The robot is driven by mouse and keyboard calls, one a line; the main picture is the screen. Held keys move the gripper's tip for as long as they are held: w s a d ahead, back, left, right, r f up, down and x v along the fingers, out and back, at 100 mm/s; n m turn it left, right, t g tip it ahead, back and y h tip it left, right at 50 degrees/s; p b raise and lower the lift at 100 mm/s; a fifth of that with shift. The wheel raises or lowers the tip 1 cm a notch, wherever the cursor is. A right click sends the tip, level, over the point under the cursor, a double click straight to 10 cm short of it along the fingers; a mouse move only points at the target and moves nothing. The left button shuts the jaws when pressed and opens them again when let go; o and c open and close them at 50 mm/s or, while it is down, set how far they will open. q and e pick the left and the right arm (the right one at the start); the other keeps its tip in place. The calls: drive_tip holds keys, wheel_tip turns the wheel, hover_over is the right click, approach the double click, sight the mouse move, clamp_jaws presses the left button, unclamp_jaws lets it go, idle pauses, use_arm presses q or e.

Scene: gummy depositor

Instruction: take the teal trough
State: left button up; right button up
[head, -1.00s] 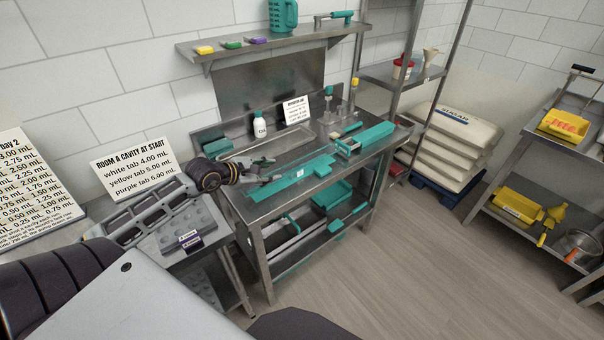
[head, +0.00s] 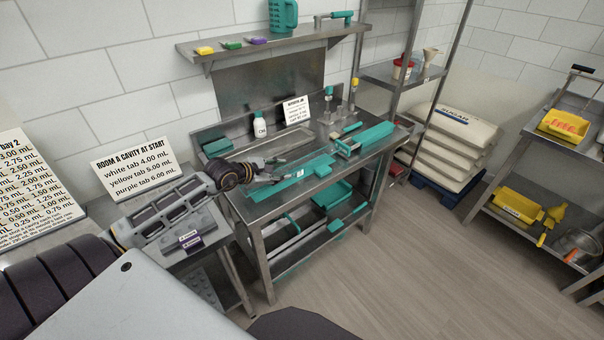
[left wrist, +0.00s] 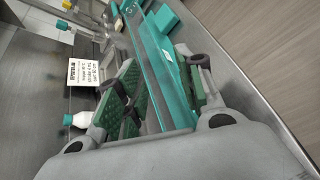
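The long teal trough (head: 286,187) with a small white label lies along the front part of the steel workbench. It also shows in the left wrist view (left wrist: 156,66), running lengthwise between my fingers. My left gripper (head: 282,167) is at the trough's left end, coming from the left. In the left wrist view my left gripper (left wrist: 163,88) has its green-padded fingers apart, one on each side of the trough. Whether the pads touch it cannot be told. My right gripper is not in view.
A white bottle (head: 260,125) and a sign (head: 296,110) stand at the bench's back. A teal block-like unit (head: 364,138) sits at the bench's right. Teal pieces (head: 333,194) lie on the lower shelf. A wall shelf (head: 270,40) hangs above.

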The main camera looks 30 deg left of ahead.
sight(295, 181)
use_arm(q)
drive_tip(key=shift+x, duration=1.65)
drive_tip(key=shift+w+f, duration=0.1)
drive_tip(key=shift+p+x, duration=0.55)
drive_tip(key=shift+x, duration=2)
drive_tip(key=shift+f, duration=0.2)
clamp_jaws()
drive_tip(key=shift+s+f, duration=0.1)
drive_tip(key=shift+s, duration=0.1)
